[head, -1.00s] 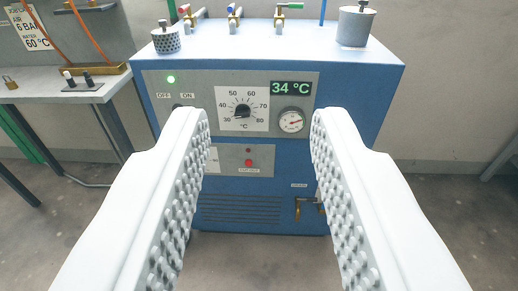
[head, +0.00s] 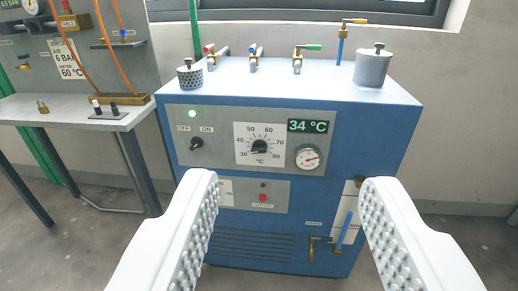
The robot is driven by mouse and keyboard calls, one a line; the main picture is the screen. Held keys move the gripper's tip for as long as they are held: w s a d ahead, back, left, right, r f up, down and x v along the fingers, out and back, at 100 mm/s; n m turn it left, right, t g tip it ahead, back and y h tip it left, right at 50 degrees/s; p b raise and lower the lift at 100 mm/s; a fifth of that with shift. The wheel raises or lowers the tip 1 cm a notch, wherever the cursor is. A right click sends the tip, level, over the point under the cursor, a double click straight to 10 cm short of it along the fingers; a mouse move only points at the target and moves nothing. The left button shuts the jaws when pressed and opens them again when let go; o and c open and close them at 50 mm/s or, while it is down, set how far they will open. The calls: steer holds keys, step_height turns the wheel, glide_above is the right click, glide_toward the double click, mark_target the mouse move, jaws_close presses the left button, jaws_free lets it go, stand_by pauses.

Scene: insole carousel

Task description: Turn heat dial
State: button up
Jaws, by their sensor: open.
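The heat dial (head: 259,147) is a black knob on a white scale plate marked 30 to 80 °C, on the front panel of a blue machine (head: 330,105). Its pointer appears to sit at the low end, near 30. A green display (head: 308,126) above right of it reads 34 °C. My gripper (head: 288,188) is open and empty, its two white studded fingers spread below the dial. The fingers are apart from the dial and touch nothing visible. The dial is in full view between and above the fingertips.
An OFF/ON switch (head: 197,144) with a lit green lamp (head: 192,113) is left of the dial. A round gauge (head: 308,158) is at its right. A red button (head: 263,198) is below. Taps and lidded pots (head: 373,68) stand on top. A side bench (head: 70,108) is at left.

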steer(key=shift+o, duration=0.9)
steer(key=w+a+f, duration=0.1)
steer(key=w+f, duration=0.4)
steer(key=w, duration=0.6)
steer(key=shift+w+a+f+n+y, duration=0.2)
steer(key=shift+w+a+n+y, duration=0.1)
steer(key=n+h, duration=0.1)
glide_toward(259, 152)
steer(key=shift+t, duration=0.3)
steer(key=w, duration=0.9)
steer(key=shift+w+f, duration=0.25)
steer(key=c, duration=1)
